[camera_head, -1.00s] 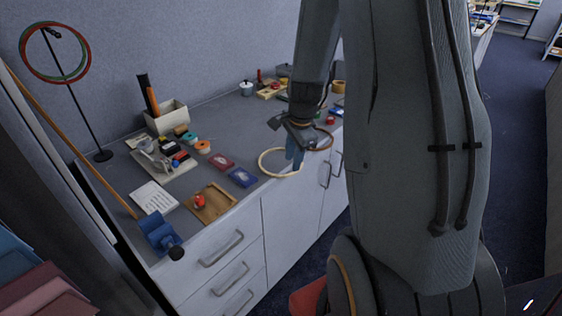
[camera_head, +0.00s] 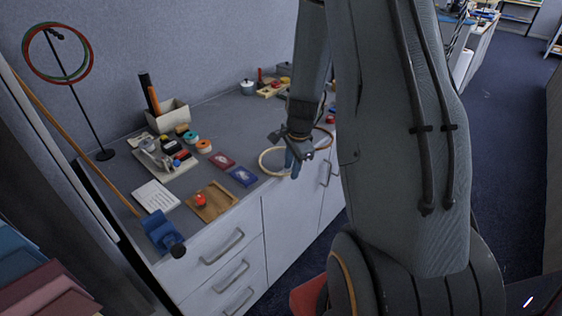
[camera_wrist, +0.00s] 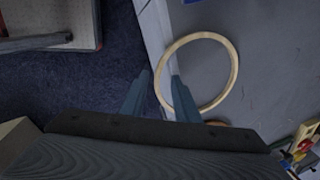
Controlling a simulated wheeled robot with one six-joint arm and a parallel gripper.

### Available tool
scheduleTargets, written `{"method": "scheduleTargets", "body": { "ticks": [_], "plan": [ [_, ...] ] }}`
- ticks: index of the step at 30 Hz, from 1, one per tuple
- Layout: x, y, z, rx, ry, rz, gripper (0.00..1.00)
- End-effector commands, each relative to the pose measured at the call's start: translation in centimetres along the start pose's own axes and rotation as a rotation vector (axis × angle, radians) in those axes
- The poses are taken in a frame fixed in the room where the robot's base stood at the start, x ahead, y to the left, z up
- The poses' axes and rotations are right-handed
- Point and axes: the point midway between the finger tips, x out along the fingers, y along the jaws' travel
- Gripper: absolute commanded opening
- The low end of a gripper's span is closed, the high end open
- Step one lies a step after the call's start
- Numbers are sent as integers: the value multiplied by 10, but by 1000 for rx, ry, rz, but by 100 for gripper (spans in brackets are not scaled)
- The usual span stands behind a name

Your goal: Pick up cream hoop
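The cream hoop (camera_head: 260,162) lies flat at the front edge of the grey counter, its near part sticking out past the edge. In the wrist view the hoop (camera_wrist: 235,72) shows as a full ring crossing the pale counter edge. My gripper (camera_head: 292,169) is over the hoop's near right rim. In the wrist view my gripper (camera_wrist: 161,77) is open, its two blue fingers apart, with the hoop's left rim passing between them. One finger is inside the ring and one outside. I cannot tell whether either finger touches the rim.
A brown ring (camera_head: 327,137) lies just right of my gripper, partly hidden by it. Red and blue card boxes (camera_head: 243,176) lie left of the hoop. A wooden tray (camera_head: 213,208) is nearer the front left. Drawers and cupboard doors (camera_head: 290,225) drop below the edge.

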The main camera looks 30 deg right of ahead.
Motion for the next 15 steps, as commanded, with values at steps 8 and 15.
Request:
{"method": "scheduleTargets", "body": {
  "ticks": [8, 15],
  "plan": [
    [4, 1, 0, 0, 0, 1, 29],
    [4, 1, 0, 0, 0, 0, 29]
  ]
}}
